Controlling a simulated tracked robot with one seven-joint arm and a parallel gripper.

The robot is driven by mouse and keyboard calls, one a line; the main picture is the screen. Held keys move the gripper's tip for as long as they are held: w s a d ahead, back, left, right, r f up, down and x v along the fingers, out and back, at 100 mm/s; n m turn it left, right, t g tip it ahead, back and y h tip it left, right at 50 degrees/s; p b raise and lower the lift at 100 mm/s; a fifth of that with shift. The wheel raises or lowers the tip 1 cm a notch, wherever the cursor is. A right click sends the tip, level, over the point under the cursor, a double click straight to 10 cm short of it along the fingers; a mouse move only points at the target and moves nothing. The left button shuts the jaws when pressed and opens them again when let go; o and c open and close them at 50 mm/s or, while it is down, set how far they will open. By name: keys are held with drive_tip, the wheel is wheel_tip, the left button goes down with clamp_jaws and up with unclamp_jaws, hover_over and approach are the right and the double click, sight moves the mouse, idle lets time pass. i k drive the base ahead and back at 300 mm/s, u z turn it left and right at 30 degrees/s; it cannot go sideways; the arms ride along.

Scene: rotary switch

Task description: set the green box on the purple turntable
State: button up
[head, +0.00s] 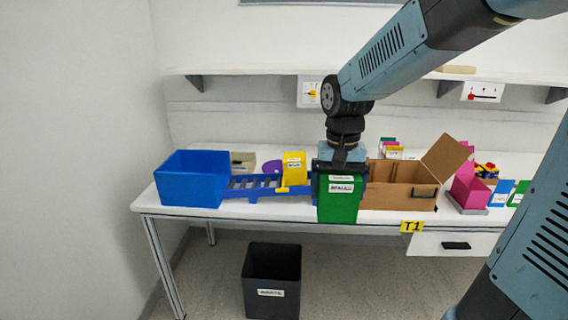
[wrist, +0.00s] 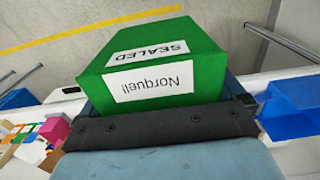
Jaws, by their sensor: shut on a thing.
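The green box (head: 338,208) hangs in my gripper (head: 341,163) at the front edge of the table. In the wrist view the green box (wrist: 222,52) fills the upper middle, with white labels reading "SEALED" and "Norquell". My gripper (wrist: 165,125) is shut on it. A small purple patch (head: 272,166) lies on the table behind the blue ramp, left of the yellow box; it looks like the purple turntable, but it is mostly hidden and too small to be sure. The green box is to the right of it and nearer to the camera.
A blue bin (head: 192,183) stands at the left, joined by a blue roller ramp (head: 252,187). A yellow box (head: 294,168) stands by the ramp. An open cardboard box (head: 402,190) is at the right, with a magenta bin (head: 469,189) beyond. A dark waste bin (head: 272,280) is on the floor.

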sight(278, 166)
drive_tip(key=i, duration=1.7)
drive_tip(key=u, duration=0.05)
